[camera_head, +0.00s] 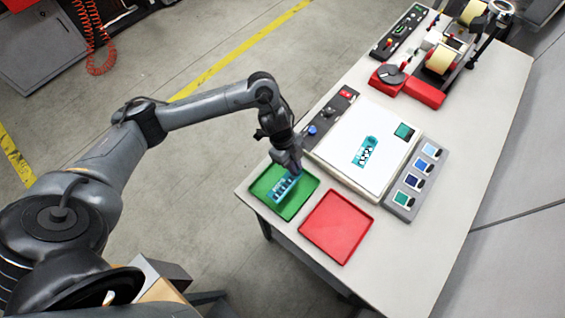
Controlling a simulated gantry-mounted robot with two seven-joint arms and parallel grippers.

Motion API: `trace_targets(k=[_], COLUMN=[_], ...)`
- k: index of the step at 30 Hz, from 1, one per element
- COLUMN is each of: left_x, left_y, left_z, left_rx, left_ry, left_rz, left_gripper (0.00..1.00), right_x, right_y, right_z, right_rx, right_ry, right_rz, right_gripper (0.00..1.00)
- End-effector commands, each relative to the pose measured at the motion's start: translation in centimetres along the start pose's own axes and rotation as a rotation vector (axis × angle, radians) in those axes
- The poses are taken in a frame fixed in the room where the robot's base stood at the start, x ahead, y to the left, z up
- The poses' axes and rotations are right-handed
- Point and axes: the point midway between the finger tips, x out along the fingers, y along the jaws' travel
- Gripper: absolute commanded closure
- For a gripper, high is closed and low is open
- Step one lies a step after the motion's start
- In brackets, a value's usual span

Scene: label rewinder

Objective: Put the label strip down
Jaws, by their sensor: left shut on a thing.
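A blue-teal label strip (283,188) is over the green tray (264,183) near the left corner of the table. My left gripper (292,170) is shut on the strip's upper right end and points down at the tray's right part. I cannot tell whether the strip touches the tray floor or hangs just above it. A similar teal strip or printed image (365,152) shows on the white panel. My right gripper is not in view.
A red tray (336,226), empty, lies beside the green one. A white lit panel (390,135) with a grey control box (333,115) and a grey strip of colour samples (414,184) stands behind. The rewinder (439,60) is at the far end. The table's right side is clear.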

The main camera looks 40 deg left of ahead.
Motion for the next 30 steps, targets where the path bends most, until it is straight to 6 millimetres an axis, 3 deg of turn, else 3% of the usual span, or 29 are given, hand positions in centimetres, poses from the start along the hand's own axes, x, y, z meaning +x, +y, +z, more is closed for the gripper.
trace_targets(k=[3, 9, 17, 25, 30], left_x=[0.4, 0.9, 1.4, 4.2, 4.8], left_y=[-0.6, -1.3, -1.5, -1.4, -1.5], left_z=[2.8, 5.6, 6.5, 7.7, 7.9], left_rx=[-0.006, -0.002, -0.001, -0.002, 0.001], left_ry=[-0.001, 0.000, 0.001, 0.001, 0.000], left_rz=[0.000, 0.000, 0.000, 0.001, -0.001], left_gripper=[1.00, 1.00, 1.00, 1.00, 1.00], right_x=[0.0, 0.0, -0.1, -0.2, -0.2], right_y=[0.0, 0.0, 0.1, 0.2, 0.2], right_z=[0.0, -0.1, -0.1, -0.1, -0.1], right_rx=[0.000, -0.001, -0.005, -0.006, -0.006], right_ry=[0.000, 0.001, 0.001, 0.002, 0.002], right_rz=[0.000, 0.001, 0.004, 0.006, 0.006], right_gripper=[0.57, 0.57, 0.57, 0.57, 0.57])
